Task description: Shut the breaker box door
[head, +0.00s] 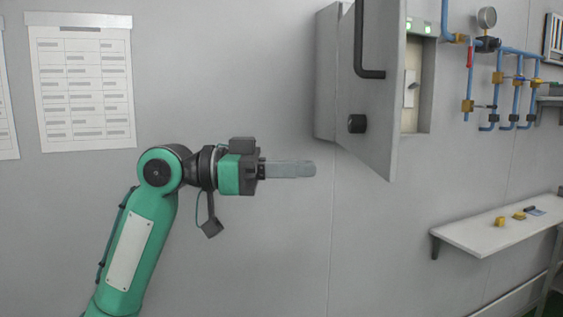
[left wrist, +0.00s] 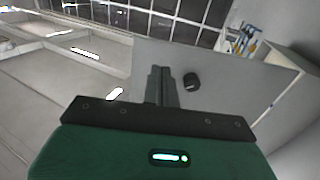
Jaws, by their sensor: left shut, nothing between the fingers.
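The grey breaker box (head: 327,75) is mounted on the wall. Its door (head: 372,110) stands open, swung out toward me, with a black bar handle (head: 368,72) and a black round knob (head: 357,124). Part of the interior (head: 411,90) shows to the right of the door, with green lights at the top. My left gripper (head: 314,169) is shut and empty, left of the door's lower part and apart from it in the head view. In the left wrist view the shut fingers (left wrist: 161,72) point toward the door panel (left wrist: 235,80), with the knob (left wrist: 192,81) just right of them. My right gripper is not in view.
Blue pipes with yellow fittings (head: 497,80) and a gauge (head: 487,17) are on the wall at right. A white shelf (head: 490,232) holds small yellow items. Paper sheets (head: 82,85) hang at left. The wall below the box is clear.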

